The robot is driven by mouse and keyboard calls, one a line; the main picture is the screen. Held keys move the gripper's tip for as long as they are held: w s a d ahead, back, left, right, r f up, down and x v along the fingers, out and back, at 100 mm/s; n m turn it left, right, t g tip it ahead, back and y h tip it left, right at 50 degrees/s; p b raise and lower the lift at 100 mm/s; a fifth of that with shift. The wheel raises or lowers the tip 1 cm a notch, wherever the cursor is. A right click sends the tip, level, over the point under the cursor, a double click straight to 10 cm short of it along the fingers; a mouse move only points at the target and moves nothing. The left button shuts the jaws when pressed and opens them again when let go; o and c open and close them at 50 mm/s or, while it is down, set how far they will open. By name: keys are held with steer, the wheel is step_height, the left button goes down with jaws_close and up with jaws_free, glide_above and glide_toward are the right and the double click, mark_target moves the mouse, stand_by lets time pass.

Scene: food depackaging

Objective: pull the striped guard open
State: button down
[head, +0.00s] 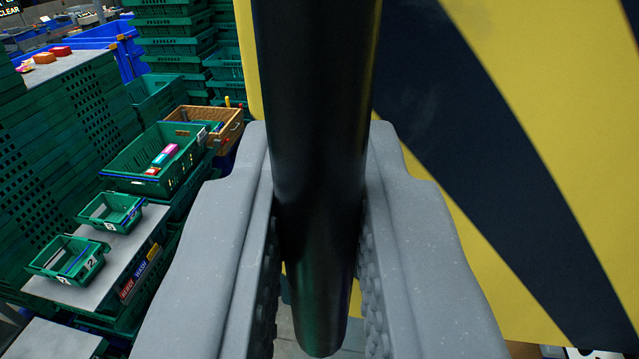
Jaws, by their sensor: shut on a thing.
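The striped guard (555,90) is a yellow panel with broad dark diagonal stripes and fills the right side of the view. A black round bar (318,110), which looks like its handle, runs from the top edge down through the middle. My gripper (318,265) has its two grey fingers on either side of the bar's lower part and is shut on it. The bar hides part of the guard behind it. How the bar joins the guard is not visible, and the guard's hinge is out of view.
On the left, small green crates (112,210) stand on a grey surface. A larger green crate (160,160) holds a pink item. A brown crate (212,125) sits behind it. Tall stacks of green crates (170,30) fill the back. Some floor shows below the bar.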

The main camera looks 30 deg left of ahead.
steer(key=shift+r, duration=0.1)
steer(key=c, duration=1.5)
jaws_free()
steer(key=v, duration=1.4)
steer(key=shift+b, duration=0.35)
